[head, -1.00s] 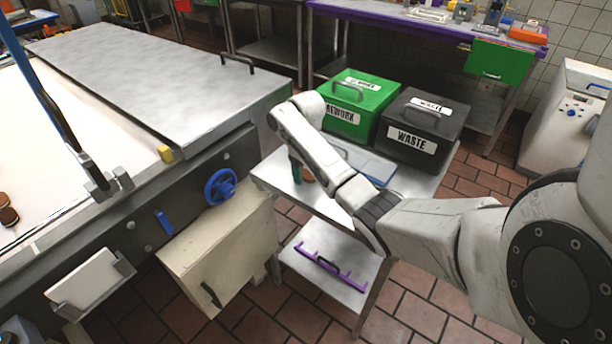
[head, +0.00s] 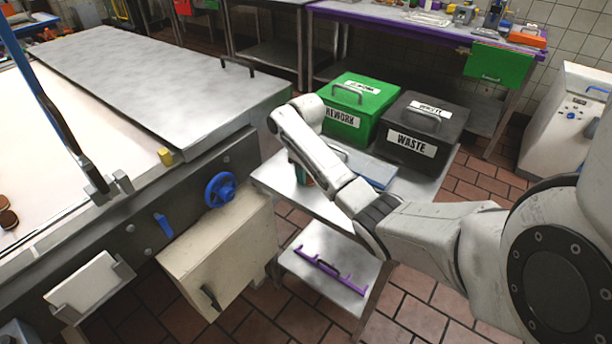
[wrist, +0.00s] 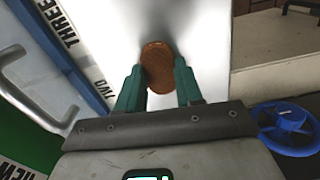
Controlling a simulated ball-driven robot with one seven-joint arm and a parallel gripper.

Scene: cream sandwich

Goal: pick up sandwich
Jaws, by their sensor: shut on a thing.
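A round brown sandwich (wrist: 158,68) is between the two green fingers of my gripper (wrist: 158,80) in the wrist view. My gripper is shut on it, with a finger on each side. In the head view my gripper (head: 303,174) is low over the small steel table (head: 270,177), mostly hidden behind my forearm. Whether the sandwich touches the tabletop cannot be told. More brown sandwiches (head: 8,219) lie on the white belt at the left edge.
A blue-edged tray (head: 372,170) lies beside my gripper; its labels read THREE and TWO in the wrist view. A green REWORK box (head: 352,121) and a black WASTE box (head: 425,120) stand behind. A blue handwheel (head: 220,189) juts from the machine.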

